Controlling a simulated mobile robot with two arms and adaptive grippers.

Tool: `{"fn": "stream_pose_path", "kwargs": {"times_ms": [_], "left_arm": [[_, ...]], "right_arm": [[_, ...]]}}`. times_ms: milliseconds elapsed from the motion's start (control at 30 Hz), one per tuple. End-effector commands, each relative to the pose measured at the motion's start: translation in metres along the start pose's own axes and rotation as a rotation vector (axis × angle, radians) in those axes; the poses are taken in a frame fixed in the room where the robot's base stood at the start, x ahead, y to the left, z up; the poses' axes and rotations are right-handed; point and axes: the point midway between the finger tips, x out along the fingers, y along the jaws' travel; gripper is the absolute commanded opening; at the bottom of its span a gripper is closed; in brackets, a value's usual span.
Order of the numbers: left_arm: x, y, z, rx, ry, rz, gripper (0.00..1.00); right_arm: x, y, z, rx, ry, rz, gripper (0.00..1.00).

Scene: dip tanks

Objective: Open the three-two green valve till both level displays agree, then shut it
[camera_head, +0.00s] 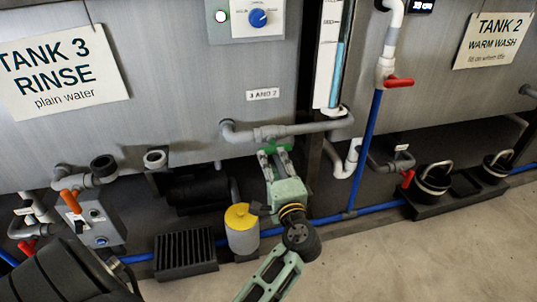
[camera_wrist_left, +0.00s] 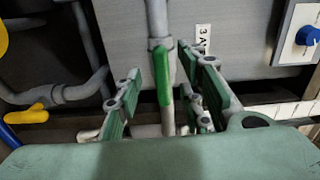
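The green valve handle (camera_head: 271,147) is on the grey pipe under the label "3 AND 2". In the left wrist view the green handle (camera_wrist_left: 162,76) appears to lie along the pipe. My left gripper (camera_head: 274,158) is just below the valve; in its wrist view the gripper (camera_wrist_left: 165,92) is open, with fingers apart on either side of the handle. I see no contact. One level display, a sight tube with a blue column (camera_head: 338,75), stands right of the label. A dark digital display (camera_head: 421,6) is cut off at the top and hard to read. My right gripper is not seen.
Red-handled valves (camera_head: 398,82) and an orange-handled valve (camera_head: 71,201) are on other pipes. A yellow-topped canister (camera_head: 241,218), a black ribbed box (camera_head: 186,254) and black buckets (camera_head: 433,182) stand low along the tanks. The floor (camera_head: 420,255) at the right front is clear.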

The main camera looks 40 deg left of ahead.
Motion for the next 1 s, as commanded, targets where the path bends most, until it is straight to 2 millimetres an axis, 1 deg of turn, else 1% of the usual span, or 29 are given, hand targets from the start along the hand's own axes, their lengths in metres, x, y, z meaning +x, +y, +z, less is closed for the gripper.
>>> {"fn": "stream_pose_path", "kwargs": {"times_ms": [33,100,200,333,500,933,1000], "left_arm": [[-0.012,0.001,0.000,-0.002,0.001,0.004,0.36],[-0.026,0.002,0.000,-0.001,0.001,0.005,0.36],[-0.042,0.001,0.000,-0.001,0.001,0.004,0.36],[-0.055,0.001,0.000,-0.001,0.000,0.002,0.36],[-0.059,0.000,0.000,-0.001,-0.001,0.000,0.36],[-0.059,0.000,0.000,-0.001,0.000,0.001,0.36],[-0.059,0.001,-0.002,-0.008,0.014,0.003,0.36]], "right_arm": [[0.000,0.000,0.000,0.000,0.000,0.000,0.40],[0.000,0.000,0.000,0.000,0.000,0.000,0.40],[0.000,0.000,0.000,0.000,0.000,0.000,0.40],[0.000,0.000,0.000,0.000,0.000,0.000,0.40],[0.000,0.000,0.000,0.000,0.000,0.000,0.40],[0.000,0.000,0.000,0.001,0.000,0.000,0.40],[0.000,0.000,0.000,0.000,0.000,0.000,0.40]]}}
